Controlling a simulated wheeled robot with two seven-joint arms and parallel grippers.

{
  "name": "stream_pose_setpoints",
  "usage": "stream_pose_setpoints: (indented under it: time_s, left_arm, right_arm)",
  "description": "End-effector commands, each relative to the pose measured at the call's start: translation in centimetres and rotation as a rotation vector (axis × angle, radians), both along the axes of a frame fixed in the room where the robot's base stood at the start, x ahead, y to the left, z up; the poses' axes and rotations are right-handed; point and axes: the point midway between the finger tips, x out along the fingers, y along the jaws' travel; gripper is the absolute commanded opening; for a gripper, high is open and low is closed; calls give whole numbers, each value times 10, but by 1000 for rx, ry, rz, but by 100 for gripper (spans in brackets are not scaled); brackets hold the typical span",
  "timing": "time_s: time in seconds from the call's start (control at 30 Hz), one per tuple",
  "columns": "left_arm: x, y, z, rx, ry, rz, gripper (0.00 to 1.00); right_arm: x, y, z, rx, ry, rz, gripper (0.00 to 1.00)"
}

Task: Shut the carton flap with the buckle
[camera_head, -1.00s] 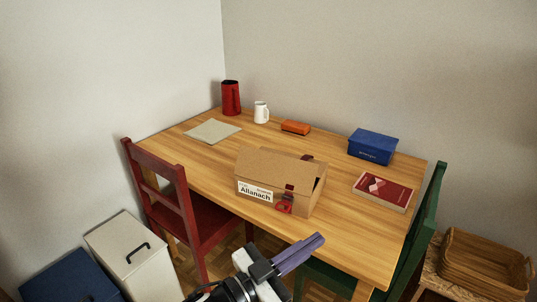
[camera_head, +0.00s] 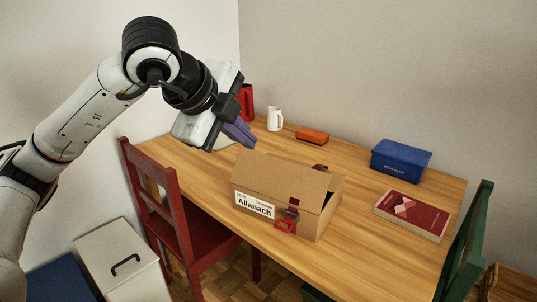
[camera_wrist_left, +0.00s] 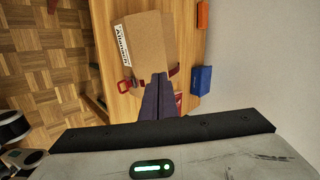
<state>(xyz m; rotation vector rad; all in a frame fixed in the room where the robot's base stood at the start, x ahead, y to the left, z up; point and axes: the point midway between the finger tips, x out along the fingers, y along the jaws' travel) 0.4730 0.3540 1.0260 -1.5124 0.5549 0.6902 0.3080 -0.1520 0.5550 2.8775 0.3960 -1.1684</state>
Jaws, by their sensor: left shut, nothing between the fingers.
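The cardboard carton (camera_head: 287,195) stands on the wooden table with a white "Allanach" label on its front. Its top flap (camera_head: 282,170) is raised a little, with a dark gap at the right end. A red buckle (camera_head: 286,223) hangs at the front right, and it also shows in the left wrist view (camera_wrist_left: 124,86). A dark red strap piece lies at the flap's edge. My left gripper (camera_head: 246,136) is shut and empty, above the table behind and left of the carton, apart from it. In the left wrist view its fingers (camera_wrist_left: 158,80) overlap the carton's edge. My right gripper is out of view.
On the table (camera_head: 360,230) are a blue box (camera_head: 401,160), a red book (camera_head: 411,214), an orange box (camera_head: 312,136), a white jug (camera_head: 275,119) and a red vase (camera_head: 246,102). A red chair (camera_head: 180,210) and a green chair (camera_head: 470,245) stand at the table's sides.

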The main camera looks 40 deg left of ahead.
Motion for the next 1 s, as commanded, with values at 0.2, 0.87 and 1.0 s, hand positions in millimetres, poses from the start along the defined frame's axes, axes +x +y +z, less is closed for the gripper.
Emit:
stream_pose_setpoints:
  time_s: [0.2,0.87,1.0]
  left_arm:
    - [25,1,-28,-4,8,-1,0]
    - [99,7,-90,-4,3,-5,0]
    - [99,7,-90,-3,3,-6,0]
  right_arm:
    - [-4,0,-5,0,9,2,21]
    - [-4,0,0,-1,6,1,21]
    - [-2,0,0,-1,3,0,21]
